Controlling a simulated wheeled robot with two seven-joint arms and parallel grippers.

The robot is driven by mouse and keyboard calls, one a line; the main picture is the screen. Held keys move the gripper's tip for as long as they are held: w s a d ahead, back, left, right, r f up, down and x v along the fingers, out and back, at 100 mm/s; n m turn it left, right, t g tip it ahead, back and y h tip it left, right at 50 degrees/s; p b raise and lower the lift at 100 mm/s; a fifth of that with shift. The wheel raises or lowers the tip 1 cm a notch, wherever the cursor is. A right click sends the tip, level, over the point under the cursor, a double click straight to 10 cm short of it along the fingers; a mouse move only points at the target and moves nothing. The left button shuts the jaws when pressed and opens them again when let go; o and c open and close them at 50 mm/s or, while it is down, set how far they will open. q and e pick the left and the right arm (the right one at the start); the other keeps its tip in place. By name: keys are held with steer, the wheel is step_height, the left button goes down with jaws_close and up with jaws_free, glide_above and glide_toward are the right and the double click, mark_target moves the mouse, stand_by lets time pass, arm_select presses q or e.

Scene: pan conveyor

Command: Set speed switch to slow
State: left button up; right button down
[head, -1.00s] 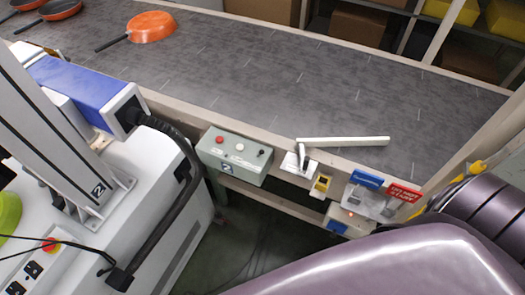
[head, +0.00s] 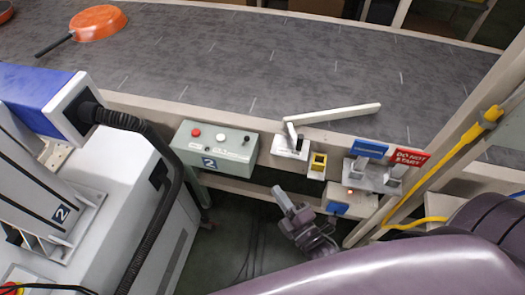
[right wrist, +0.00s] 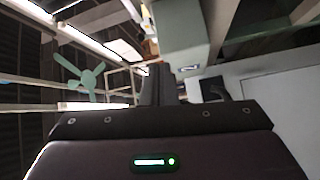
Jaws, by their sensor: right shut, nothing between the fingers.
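The grey-green control box (head: 215,149) is fixed to the near side of the conveyor. It bears a red button (head: 196,132), a white button (head: 220,137) and a small black switch (head: 247,139) at its right end. Which way the switch is set is too small to tell. My right gripper (head: 289,199) is shut and empty, in front of the conveyor, below and right of the box and apart from it. In the right wrist view its fingers (right wrist: 157,84) point up the picture. My left gripper is out of view.
A white lever bar (head: 333,113) lies over the conveyor edge (head: 150,107). Right of the box are a yellow fitting (head: 317,162), a blue sign (head: 369,148) and a red "do not start" sign (head: 411,159). An orange pan (head: 98,22) is on the belt. A white machine (head: 120,200) stands left.

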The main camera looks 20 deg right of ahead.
mark_target(254, 149)
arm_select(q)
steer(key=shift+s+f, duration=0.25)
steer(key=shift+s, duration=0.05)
arm_select(e)
steer(key=shift+d+r+n+t, duration=0.1)
steer(key=shift+r+n+t, duration=0.3)
steer(key=shift+r, duration=0.9)
